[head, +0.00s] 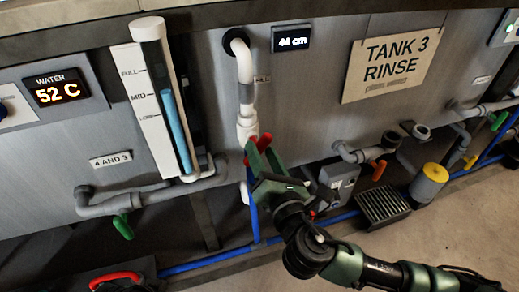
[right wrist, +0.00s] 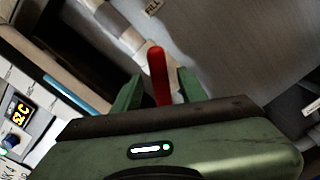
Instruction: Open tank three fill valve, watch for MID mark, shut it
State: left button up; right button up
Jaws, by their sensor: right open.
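The tank three fill valve's red handle (right wrist: 158,75) stands between the two green fingers of my right gripper (right wrist: 155,88) in the right wrist view. The fingers are apart, one on each side of it. In the head view my right gripper (head: 262,160) is at the white fill pipe (head: 245,75), beside a FILL label (head: 262,78) partly readable. The gripper hides part of the valve. The level gauge (head: 152,75) has FULL, MID and LOW marks; its blue column (head: 176,125) tops out at about the MID mark (head: 139,97). My left gripper is not in view.
The TANK 3 RINSE sign (head: 393,65) hangs right of a 44 cm display (head: 291,38). A green valve handle (head: 123,227) is low left, an orange one (head: 378,170) right. A blue pipe (head: 215,258) runs along the floor near a drain grate (head: 383,208).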

jog(key=shift+x, duration=1.15)
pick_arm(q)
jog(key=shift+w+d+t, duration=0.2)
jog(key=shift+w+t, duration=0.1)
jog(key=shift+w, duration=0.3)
pick_arm(e)
jog(key=shift+c, duration=0.3)
grip_shut()
